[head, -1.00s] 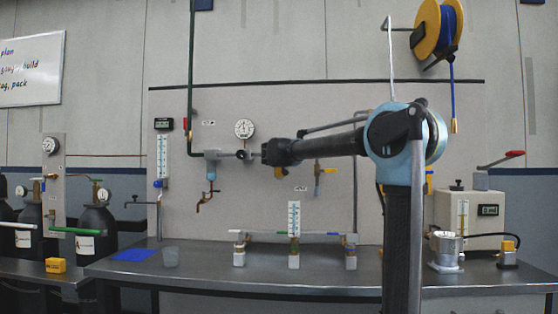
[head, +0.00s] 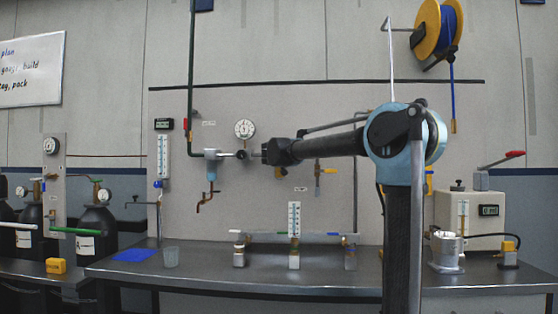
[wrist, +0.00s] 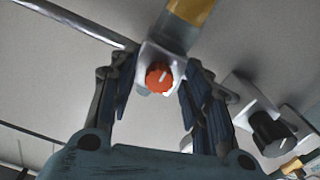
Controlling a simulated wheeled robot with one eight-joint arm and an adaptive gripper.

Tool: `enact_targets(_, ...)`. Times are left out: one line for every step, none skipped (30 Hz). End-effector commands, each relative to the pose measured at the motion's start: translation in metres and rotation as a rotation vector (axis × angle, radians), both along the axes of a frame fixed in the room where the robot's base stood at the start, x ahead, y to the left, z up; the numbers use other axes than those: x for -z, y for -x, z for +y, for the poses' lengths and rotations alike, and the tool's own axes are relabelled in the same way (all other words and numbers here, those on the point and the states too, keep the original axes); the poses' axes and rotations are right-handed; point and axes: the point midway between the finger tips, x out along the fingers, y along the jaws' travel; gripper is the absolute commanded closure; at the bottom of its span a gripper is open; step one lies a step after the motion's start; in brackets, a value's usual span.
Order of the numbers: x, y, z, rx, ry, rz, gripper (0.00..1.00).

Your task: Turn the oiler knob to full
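An orange-red round knob (wrist: 159,77) with a white pointer line sits on a pale block in the wrist view. A black knob (wrist: 272,134) with a white pointer line is to its lower right. No label on either is readable, so I cannot tell for certain which is the oiler knob. My gripper (wrist: 158,92) is open, with one finger on each side of the orange-red knob; contact is not visible. In the head view my gripper (head: 264,153) is at the back panel, hiding what is directly behind it.
A dial gauge (head: 245,129) is just above my gripper on the panel (head: 400,115). A pipe fitting with a clear blue-tinted bowl (head: 211,172) is to its left. A rail (head: 265,237) with a scale stands on the bench below.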

Motion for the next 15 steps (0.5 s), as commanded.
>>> enact_targets(0.000,0.000,0.000,0.000,0.000,0.000,0.56)
enact_targets(0.000,0.000,0.000,0.000,0.000,0.000,0.56)
enact_targets(0.000,0.001,0.000,0.000,0.000,0.000,0.56)
enact_targets(0.000,0.002,0.000,0.000,0.000,0.000,0.56)
enact_targets(0.000,0.004,0.000,0.000,0.000,0.000,0.56)
enact_targets(0.000,0.006,0.000,0.000,0.000,0.000,0.56)
enact_targets(0.000,0.009,0.000,-0.001,0.000,0.000,0.56)
enact_targets(0.000,0.012,0.000,-0.001,0.000,0.000,0.56)
enact_targets(0.000,0.017,0.001,-0.001,0.000,0.000,0.56)
enact_targets(0.000,0.021,0.001,-0.001,0.000,0.000,0.56)
enact_targets(0.000,0.026,0.001,-0.002,0.000,0.000,0.56)
enact_targets(0.001,0.033,0.001,-0.002,0.000,0.000,0.56)
enact_targets(0.001,0.038,0.002,-0.002,0.000,0.000,0.56)
enact_targets(0.000,0.044,0.002,-0.002,0.000,0.000,0.56)
enact_targets(0.001,0.051,0.002,-0.002,0.000,0.000,0.56)
